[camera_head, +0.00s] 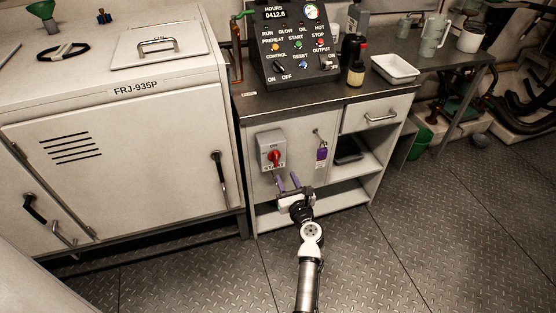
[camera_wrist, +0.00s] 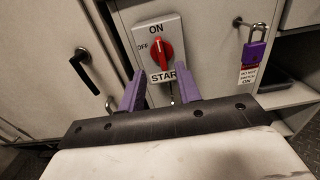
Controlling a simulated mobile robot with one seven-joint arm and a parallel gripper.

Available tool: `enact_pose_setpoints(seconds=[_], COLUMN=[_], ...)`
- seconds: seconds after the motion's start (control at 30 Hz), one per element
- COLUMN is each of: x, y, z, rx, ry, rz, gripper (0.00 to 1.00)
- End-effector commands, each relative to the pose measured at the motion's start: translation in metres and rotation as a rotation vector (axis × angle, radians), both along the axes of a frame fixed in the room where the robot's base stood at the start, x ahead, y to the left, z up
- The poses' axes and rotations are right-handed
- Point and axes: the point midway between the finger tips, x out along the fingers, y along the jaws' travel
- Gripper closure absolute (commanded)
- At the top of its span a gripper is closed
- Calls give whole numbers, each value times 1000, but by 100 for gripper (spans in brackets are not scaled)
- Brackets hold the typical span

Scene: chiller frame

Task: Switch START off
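The START switch is a grey box (camera_head: 271,148) with a red rotary handle (camera_head: 274,156) on the cabinet door. In the wrist view its red handle (camera_wrist: 162,53) stands close to upright, pointing near ON at the top, with OFF to the left. The START label (camera_wrist: 163,76) is partly hidden by a finger. My gripper (camera_head: 288,182) has purple fingers and is below the switch, apart from it. In the wrist view my gripper (camera_wrist: 160,93) is open and empty, its fingers spread below the handle.
A purple padlock (camera_wrist: 257,41) with a tag (camera_wrist: 248,76) hangs right of the switch. A control panel (camera_head: 296,45) stands on the counter above. The white FRJ-935P cabinet (camera_head: 120,165) with black handles is at left. The patterned metal floor is clear at right.

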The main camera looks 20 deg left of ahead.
Motion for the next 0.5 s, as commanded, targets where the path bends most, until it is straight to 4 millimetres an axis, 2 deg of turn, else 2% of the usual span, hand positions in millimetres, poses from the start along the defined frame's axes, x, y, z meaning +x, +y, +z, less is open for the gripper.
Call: enact_pose_setpoints(seconds=[0.2,0.5], x=[34,63], y=[32,58], z=[2,1], rx=[1,0], ry=[-2,-3], rz=[2,0], gripper=[66,66])
